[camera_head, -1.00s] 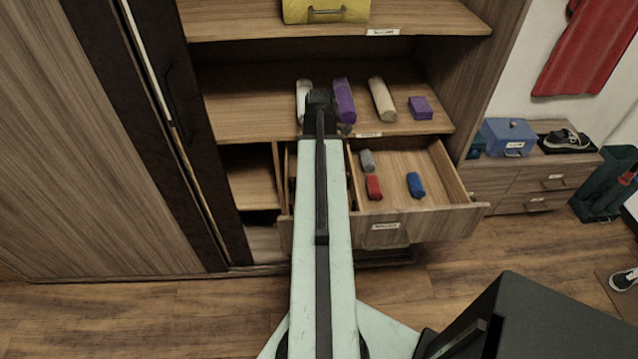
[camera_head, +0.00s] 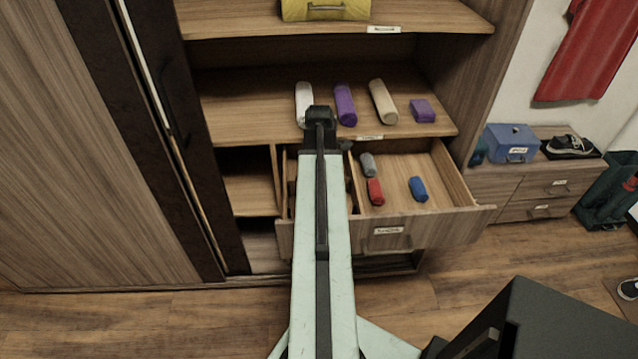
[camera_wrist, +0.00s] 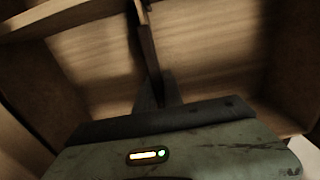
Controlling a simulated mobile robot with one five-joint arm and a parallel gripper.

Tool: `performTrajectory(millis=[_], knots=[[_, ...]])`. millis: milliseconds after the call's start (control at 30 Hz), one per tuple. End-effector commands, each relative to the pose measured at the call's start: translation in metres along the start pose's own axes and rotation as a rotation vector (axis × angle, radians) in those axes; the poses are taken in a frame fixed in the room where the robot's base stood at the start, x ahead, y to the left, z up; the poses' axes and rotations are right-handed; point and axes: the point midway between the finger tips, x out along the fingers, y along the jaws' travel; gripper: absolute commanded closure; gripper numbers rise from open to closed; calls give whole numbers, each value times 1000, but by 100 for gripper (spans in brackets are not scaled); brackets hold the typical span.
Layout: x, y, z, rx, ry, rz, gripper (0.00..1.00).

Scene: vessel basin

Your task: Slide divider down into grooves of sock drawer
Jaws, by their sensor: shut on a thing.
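The sock drawer (camera_head: 462,190) is pulled out below the shelf in the head view, with a label on its front. The divider (camera_wrist: 147,45) is a thin dark panel seen almost edge-on in the wrist view, with the lit drawer floor on both sides. My gripper (camera_wrist: 157,95) is shut on it at the bottom middle of that view. In the head view my arm hides the gripper and most of the drawer's left part. A thin wooden edge shows just right of my arm inside the drawer. I cannot tell whether the divider sits in the grooves.
Grey (camera_head: 368,165), red (camera_head: 375,192) and blue (camera_head: 418,189) rolls lie in the drawer's right part. White (camera_head: 303,100), purple (camera_head: 345,104) and cream (camera_head: 383,101) rolls and a purple block (camera_head: 423,111) lie on the shelf above. A dark sliding door edge stands at left.

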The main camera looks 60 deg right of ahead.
Motion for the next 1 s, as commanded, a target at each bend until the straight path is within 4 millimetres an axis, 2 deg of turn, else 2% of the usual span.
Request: performTrajectory(millis=[267,467,767,1000], knots=[[-12,0,0,-1,0,0,100],[-38,0,0,-1,0,0,100],[-92,0,-1,-1,0,0,100],[-144,0,-1,-1,0,0,100]])
